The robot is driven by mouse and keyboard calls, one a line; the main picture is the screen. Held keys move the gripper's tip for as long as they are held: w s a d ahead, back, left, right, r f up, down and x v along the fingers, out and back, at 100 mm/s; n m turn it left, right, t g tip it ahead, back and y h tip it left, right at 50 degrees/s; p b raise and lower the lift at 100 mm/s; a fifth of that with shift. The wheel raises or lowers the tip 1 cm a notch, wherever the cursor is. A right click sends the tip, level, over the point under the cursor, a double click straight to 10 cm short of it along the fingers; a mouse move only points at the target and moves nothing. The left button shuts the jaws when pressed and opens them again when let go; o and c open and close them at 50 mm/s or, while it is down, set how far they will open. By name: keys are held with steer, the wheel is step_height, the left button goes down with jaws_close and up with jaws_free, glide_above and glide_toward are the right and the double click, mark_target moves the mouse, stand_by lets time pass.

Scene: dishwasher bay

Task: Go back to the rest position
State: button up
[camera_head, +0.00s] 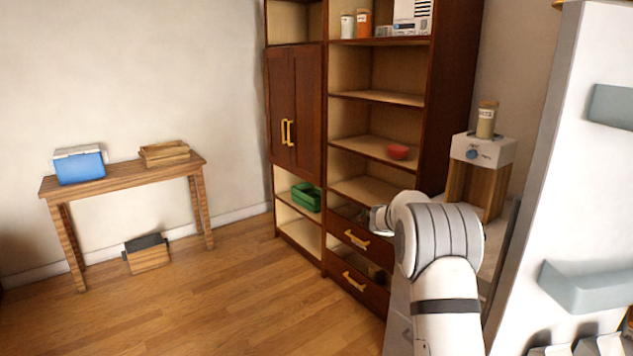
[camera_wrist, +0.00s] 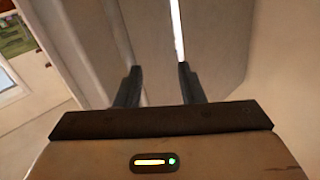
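My gripper (camera_wrist: 158,78) shows in the wrist view with its two dark fingers apart. Nothing is held between them. Beyond the fingers is a grey, panel-like surface with a thin bright vertical strip. I cannot tell how far away this surface is. In the head view my white and grey arm rises from the bottom right and bends at its joint in front of the lower cabinet. The fingers are hidden in that view.
A tall brown cabinet (camera_head: 455,110) with drawers stands behind my arm. A white panel (camera_head: 545,190) with grey shelves is close at right. A wooden table (camera_head: 120,178) bears a blue cooler (camera_head: 80,166). The floor at left is mostly clear.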

steer(key=w+a+r+n+t+y, duration=0.1)
steer(key=w+a+r+n+t, duration=0.15)
steer(key=r+n+t, duration=0.4)
steer(key=w+a+r+n+t+y, duration=0.1)
steer(key=w+a+r+t, duration=0.2)
steer(key=t, duration=0.6)
steer(key=s+a+n+t+y, duration=0.2)
steer(key=a+n+t+y, duration=0.3)
steer(key=a+n+y, duration=0.55)
steer(key=s+a+f+n+g+y, duration=0.25)
steer(key=s+a+f, duration=0.3)
steer(key=s, duration=0.35)
steer(key=s+a+f+n+g+y, duration=0.1)
steer(key=s+a+f+g+y, duration=0.25)
steer(key=s+a, duration=0.4)
steer(key=s+d+f+g, duration=0.1)
steer(key=s+f+g, duration=0.2)
steer(key=s, duration=0.6)
steer(key=s+d+f+n+g+h, duration=0.1)
steer(key=s+d+f+g, duration=0.1)
steer(key=s, duration=0.7)
step_height(320, 180, down, 3)
steer(key=shift+s+d+r+g, duration=0.1)
steer(key=shift+s+d+g, duration=0.2)
steer(key=shift+g, duration=0.15)
